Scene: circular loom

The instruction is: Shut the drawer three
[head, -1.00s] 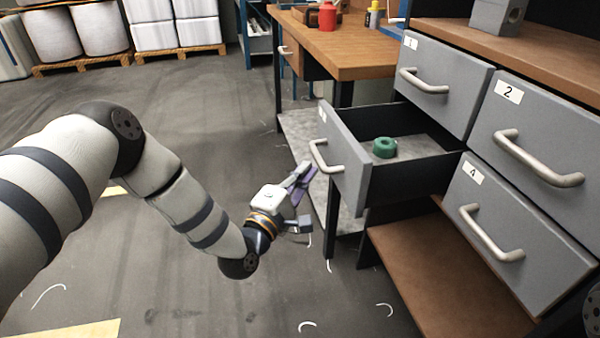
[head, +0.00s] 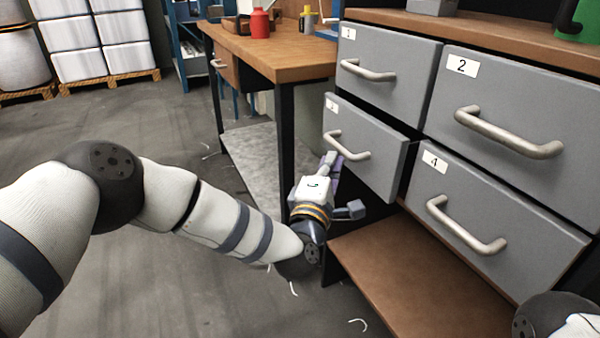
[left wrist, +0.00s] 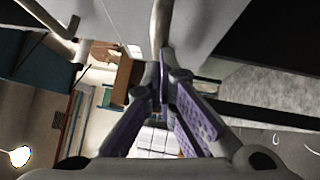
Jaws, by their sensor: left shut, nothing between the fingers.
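Drawer three (head: 372,165) is a grey front with a silver bar handle (head: 350,150), left of drawer four and below drawer one. It stands out a little from the cabinet, with a narrow dark gap at its right side; its inside is hidden. My left gripper (head: 336,168) is shut and empty, with its purple-padded fingers up against or very near the drawer front, just below the handle. In the left wrist view the shut fingers (left wrist: 162,88) point at the grey front (left wrist: 205,25) beside the handle bar (left wrist: 160,28). Contact is hard to tell. My right gripper is out of view.
Drawer one (head: 385,65), drawer two (head: 505,100) and drawer four (head: 490,215) look closed. A brown lower shelf (head: 420,285) lies beneath. A wooden workbench (head: 270,55) stands left of the cabinet; open floor (head: 150,290) lies at the left.

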